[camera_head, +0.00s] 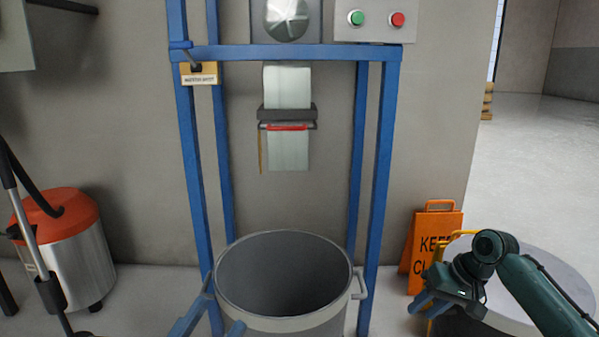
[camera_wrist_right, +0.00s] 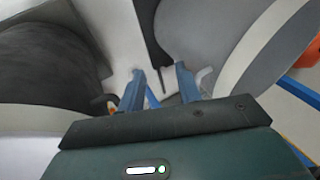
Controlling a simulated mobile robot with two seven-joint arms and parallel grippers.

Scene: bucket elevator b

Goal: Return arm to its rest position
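My right gripper (camera_head: 424,306) is in the air at the lower right in the head view, between the bucket and a round-topped drum. In the right wrist view its two blue fingers (camera_wrist_right: 158,92) are apart with nothing held between them. My left gripper (camera_head: 211,323) shows only as two blue fingers at the bottom edge, apart, by the left side of the grey bucket (camera_head: 345,279). The rest of my left arm is out of view. I cannot tell whether the left fingers touch the bucket or its left handle.
A blue frame (camera_head: 290,52) stands over the bucket, with a hanging grey belt (camera_head: 288,150) and clamp (camera_head: 288,116). An orange sign (camera_head: 422,270) stands by the grey drum (camera_head: 560,268). A vacuum (camera_head: 75,255) is at left. Open floor lies at far right.

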